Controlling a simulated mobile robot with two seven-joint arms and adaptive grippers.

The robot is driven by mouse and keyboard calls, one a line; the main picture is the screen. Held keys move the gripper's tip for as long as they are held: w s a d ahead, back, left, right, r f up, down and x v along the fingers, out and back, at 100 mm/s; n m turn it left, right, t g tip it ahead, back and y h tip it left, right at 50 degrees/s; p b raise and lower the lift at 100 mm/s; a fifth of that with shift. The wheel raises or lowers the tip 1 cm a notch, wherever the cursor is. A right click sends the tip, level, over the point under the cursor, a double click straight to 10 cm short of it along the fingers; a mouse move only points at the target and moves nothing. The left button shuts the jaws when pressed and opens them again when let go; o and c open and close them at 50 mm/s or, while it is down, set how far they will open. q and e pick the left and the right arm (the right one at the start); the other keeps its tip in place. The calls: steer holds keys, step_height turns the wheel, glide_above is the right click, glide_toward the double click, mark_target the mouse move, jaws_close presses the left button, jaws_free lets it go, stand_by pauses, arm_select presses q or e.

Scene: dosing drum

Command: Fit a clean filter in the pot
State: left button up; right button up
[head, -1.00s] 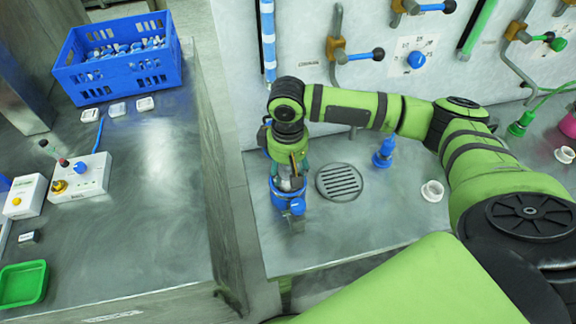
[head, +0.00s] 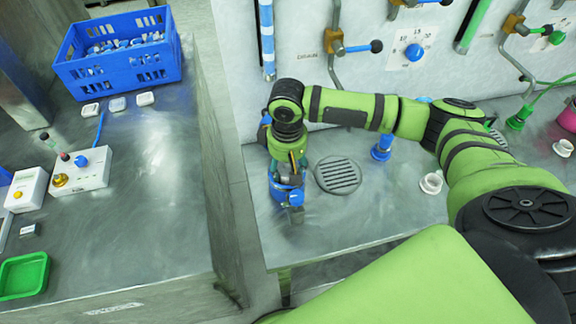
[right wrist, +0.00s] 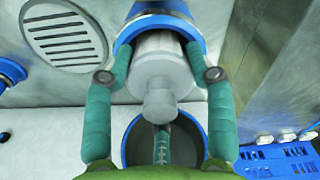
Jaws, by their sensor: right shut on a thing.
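In the right wrist view, the teal fingers of my right gripper (right wrist: 160,75) are closed on both sides of a pale, knobbed cylinder (right wrist: 158,75), which looks like a filter. Its far end is inside or against a blue ring (right wrist: 195,28); how deep it sits I cannot tell. A blue-rimmed round opening (right wrist: 127,140) lies below it in that view. My left gripper is not in view.
The drain grille (head: 338,175) and a blue post (head: 382,147) are right of the pot, with a white cup (head: 431,183) further right. A blue crate (head: 118,75) stands on the left bench beside small white pieces (head: 117,104). Valve handles line the wall.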

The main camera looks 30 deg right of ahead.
steer(key=shift+s+a+f, duration=0.1)
steer(key=shift+s+f, duration=0.2)
steer(key=shift+f, duration=0.2)
steer(key=shift+s+a+f, duration=0.1)
steer(key=shift+s+f, duration=0.15)
steer(key=shift+f, duration=0.2)
steer(key=o, duration=1.3)
steer(key=shift+w+f, duration=0.1)
steer(key=shift+w, duration=0.1)
steer(key=shift+d+g, duration=0.1)
steer(key=shift+g, duration=0.2)
